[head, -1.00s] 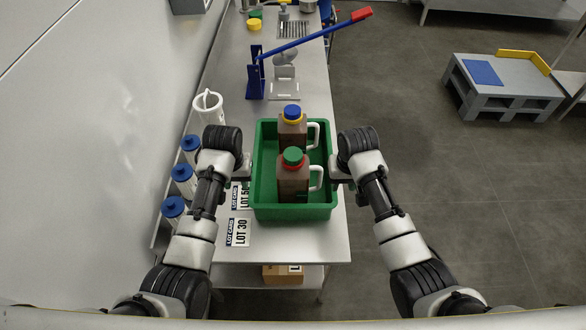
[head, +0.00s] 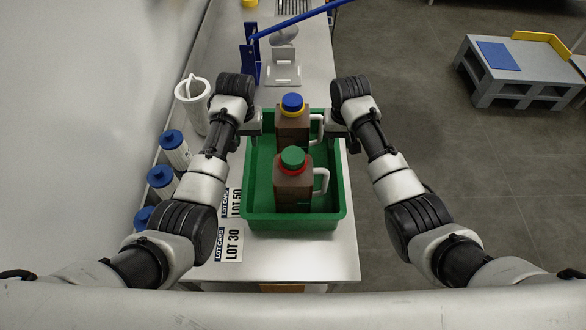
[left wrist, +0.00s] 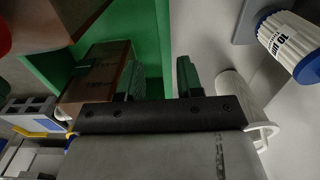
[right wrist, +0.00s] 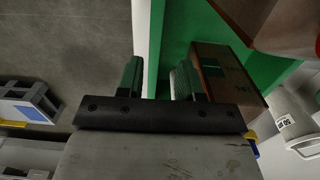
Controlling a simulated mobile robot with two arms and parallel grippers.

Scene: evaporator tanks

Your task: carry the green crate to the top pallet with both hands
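The green crate (head: 293,222) sits on the metal bench, holding a brown jug with a blue cap (head: 293,128) and a brown jug with a green cap (head: 293,185). My left gripper (head: 254,137) is at the crate's left side wall, toward its far end; my right gripper (head: 338,137) is at the right side wall. In the left wrist view, the left fingers (left wrist: 160,80) are apart with the green wall between them. In the right wrist view, the right fingers (right wrist: 158,80) are also apart around the wall. A grey pallet (head: 520,86) stands at the far right, bearing a blue sheet (head: 497,56) and a yellow edge piece (head: 543,45).
White canisters with blue lids (head: 173,148) and a white jug (head: 192,105) stand left of the crate. Lot cards (head: 229,245) lie beside it. A blue lever press (head: 250,55) stands behind. Open grey floor (head: 440,130) lies between bench and pallet.

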